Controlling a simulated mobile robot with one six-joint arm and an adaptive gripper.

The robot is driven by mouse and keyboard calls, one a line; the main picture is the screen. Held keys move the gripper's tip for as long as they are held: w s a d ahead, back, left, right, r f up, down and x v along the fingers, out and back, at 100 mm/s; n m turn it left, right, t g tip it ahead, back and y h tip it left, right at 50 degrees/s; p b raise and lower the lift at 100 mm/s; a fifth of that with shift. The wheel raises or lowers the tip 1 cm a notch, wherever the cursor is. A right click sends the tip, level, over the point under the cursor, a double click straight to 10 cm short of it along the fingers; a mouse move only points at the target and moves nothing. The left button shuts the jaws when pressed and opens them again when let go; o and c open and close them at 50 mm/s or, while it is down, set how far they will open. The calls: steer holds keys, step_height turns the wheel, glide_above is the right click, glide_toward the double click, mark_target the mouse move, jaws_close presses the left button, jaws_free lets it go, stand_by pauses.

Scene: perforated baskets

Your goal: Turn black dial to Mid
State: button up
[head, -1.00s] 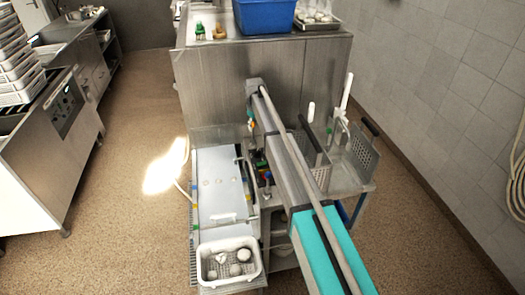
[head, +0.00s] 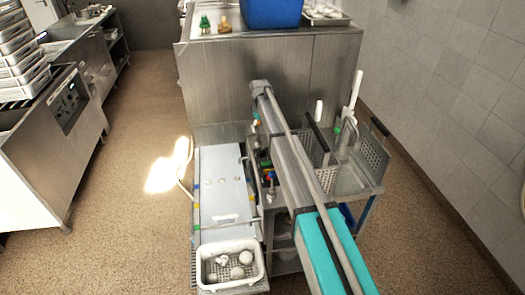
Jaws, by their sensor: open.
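I cannot single out a black dial or read a Mid mark in the head view. A dark control panel (head: 69,97) with small controls, too small to read, is on the front of the steel unit at the left. My arm reaches from the lower right toward the middle of the picture and covers part of the workstation there. I cannot make out my gripper; its fingers seem hidden by the arm or lost among small coloured parts beside it.
Perforated baskets (head: 373,157) with black handles stand right of my arm. A white basket (head: 203,271) holding several pale round items is at bottom centre. A blue bin (head: 272,14) stands on the steel cabinet (head: 222,92). Brown floor lies clear at left.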

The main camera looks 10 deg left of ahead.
mark_target(262, 150)
steer(key=shift+w+d+f+b, duration=0.1)
steer(key=shift+f+b, duration=3.3)
steer(key=shift+f, duration=0.05)
steer(key=shift+w+d+f+b, duration=0.1)
steer(key=shift+f+b, duration=3.25)
steer(key=shift+f, duration=0.05)
jaws_close()
steer(key=shift+m, duration=0.4)
steer(key=m, duration=1.1)
steer(key=shift+s+g, duration=0.1)
steer(key=shift+g, duration=0.2)
